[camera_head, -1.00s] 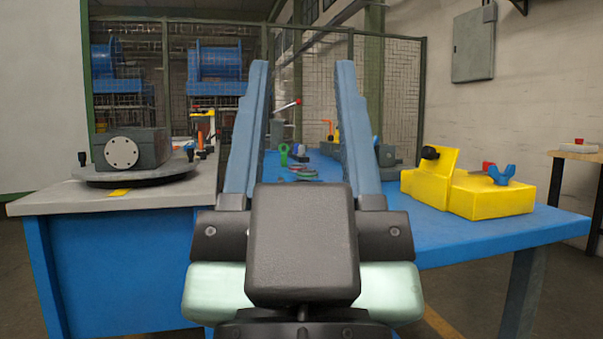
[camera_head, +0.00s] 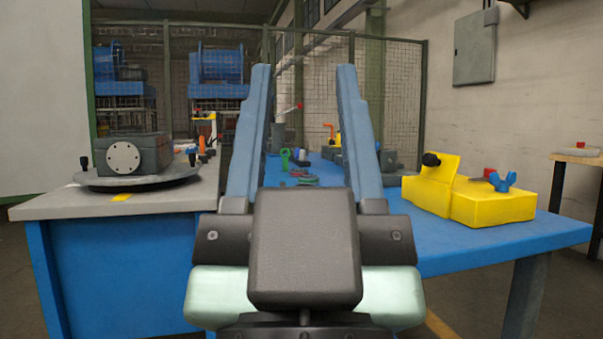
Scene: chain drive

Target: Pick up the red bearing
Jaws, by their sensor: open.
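My gripper (camera_head: 304,68) is open and empty, with its two long blue fingers pointing forward over the blue table. Between the fingers, far back on the table, lies a small group of flat ring-like parts (camera_head: 305,180) with red and green on them. One may be the red bearing, but they are too small to tell apart. A green upright part (camera_head: 286,158) stands just behind them. The gripper's dark body hides the nearer middle of the table.
A yellow fixture (camera_head: 492,207) with a black knob, a blue wing knob and a small red part (camera_head: 489,173) sits on the right of the blue table (camera_head: 450,240). A grey housing (camera_head: 130,154) on a round plate stands on the left bench. Mesh fencing (camera_head: 400,100) is behind.

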